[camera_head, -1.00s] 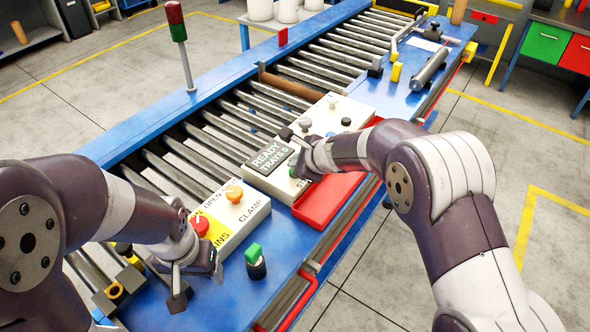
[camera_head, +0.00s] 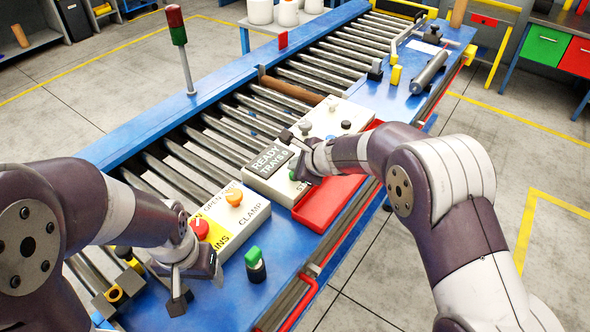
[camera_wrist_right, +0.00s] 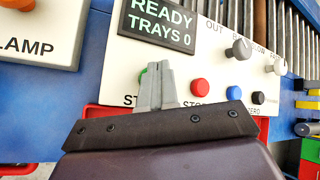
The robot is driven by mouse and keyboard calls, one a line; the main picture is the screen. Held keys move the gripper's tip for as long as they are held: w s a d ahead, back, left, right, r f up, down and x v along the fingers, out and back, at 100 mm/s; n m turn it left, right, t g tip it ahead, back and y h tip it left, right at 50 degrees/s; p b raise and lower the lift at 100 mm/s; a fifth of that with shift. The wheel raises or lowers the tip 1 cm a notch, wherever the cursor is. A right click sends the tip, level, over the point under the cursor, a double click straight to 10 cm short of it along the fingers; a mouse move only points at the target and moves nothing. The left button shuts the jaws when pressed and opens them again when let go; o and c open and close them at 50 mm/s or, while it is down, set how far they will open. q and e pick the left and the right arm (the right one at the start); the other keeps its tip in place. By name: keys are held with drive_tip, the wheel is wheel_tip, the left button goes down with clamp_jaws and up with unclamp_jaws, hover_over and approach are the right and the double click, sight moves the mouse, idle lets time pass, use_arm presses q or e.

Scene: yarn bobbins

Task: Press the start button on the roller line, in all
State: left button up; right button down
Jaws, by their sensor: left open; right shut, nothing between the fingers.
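The white control panel (camera_head: 330,116) stands at the near side of the roller line (camera_head: 225,130). Its dark display (camera_wrist_right: 160,27) reads READY, TRAYS 0. The green start button (camera_wrist_right: 143,76) is mostly hidden behind my right fingertips; a green bit also shows in the head view (camera_head: 293,174). My right gripper (camera_wrist_right: 155,68) is shut and empty, its tips in front of the button; I cannot tell whether they touch it. In the head view my right gripper (camera_head: 302,160) is over the panel's near side. My left gripper (camera_head: 197,287) is open and empty near the clamp box.
The clamp box (camera_head: 246,212) has a red knob (camera_head: 200,228) and an orange knob (camera_head: 234,194). Red (camera_wrist_right: 200,88) and blue (camera_wrist_right: 234,93) buttons sit beside the start button. A red tray (camera_head: 325,205) lies below the panel. A green-topped piece (camera_head: 255,265) stands on the blue frame.

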use_arm(q)
drive_tip(key=shift+f, duration=1.05)
use_arm(e)
drive_tip(key=shift+f, duration=1.05)
use_arm(q)
drive_tip(key=shift+r, duration=0.1)
use_arm(e)
drive_tip(key=shift+r, duration=0.15)
use_arm(q)
drive_tip(key=shift+r, duration=0.15)
use_arm(e)
drive_tip(key=shift+r, duration=0.2)
wheel_tip(320, 180, up, 6)
drive_tip(key=p, duration=0.5)
drive_tip(key=shift+d+f, duration=0.1)
drive_tip(key=shift+f, duration=0.05)
use_arm(q)
wheel_tip(320, 180, up, 5)
